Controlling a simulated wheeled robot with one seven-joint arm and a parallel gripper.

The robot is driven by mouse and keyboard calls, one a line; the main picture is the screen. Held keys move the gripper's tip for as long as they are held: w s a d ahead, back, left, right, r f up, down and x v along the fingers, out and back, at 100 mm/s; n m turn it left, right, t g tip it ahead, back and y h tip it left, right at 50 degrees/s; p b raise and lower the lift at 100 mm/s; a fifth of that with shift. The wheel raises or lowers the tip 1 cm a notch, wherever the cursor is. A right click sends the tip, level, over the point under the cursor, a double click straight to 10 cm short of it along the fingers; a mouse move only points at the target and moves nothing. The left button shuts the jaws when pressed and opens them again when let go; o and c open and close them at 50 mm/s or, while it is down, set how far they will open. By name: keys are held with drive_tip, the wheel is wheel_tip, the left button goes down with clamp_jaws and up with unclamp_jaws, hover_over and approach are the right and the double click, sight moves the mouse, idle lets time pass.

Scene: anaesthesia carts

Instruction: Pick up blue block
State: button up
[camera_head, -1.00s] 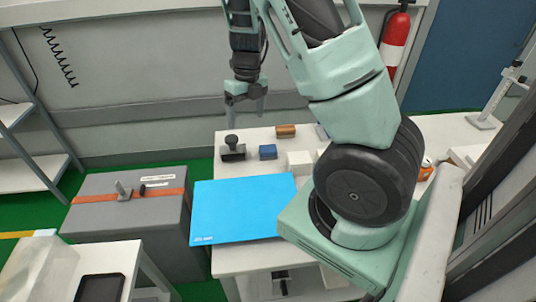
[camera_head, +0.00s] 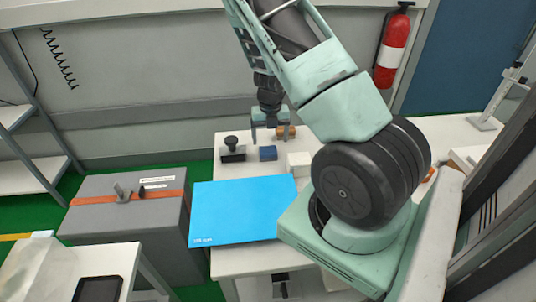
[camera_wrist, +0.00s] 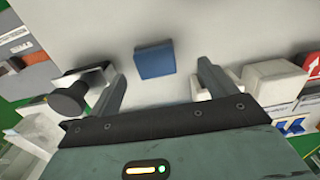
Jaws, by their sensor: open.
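The blue block (camera_head: 268,153) lies on the white table (camera_head: 228,262), behind the blue mat. In the wrist view the blue block (camera_wrist: 155,61) lies flat on the white top, ahead of and between my two fingers, apart from both. My gripper (camera_head: 270,134) is open and empty, its fingers pointing down above the table near the block. In the wrist view my gripper (camera_wrist: 162,72) shows both fingers spread, with the black-knobbed object close to the left finger.
The black-knobbed object (camera_head: 232,150) stands left of the block, a brown block (camera_head: 287,132) behind, white blocks (camera_head: 299,164) to the right. The blue mat (camera_head: 240,210) covers the table's front left. A grey case (camera_head: 130,217) stands left of the table.

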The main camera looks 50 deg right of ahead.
sight(268, 149)
drive_tip(key=shift+w+a+f, duration=0.1)
drive_tip(key=shift+a+f, duration=0.15)
drive_tip(key=shift+f, duration=1.2)
drive_tip(key=shift+a+f, duration=0.2)
drive_tip(key=shift+f, duration=1.25)
drive_tip(key=c, duration=1.1)
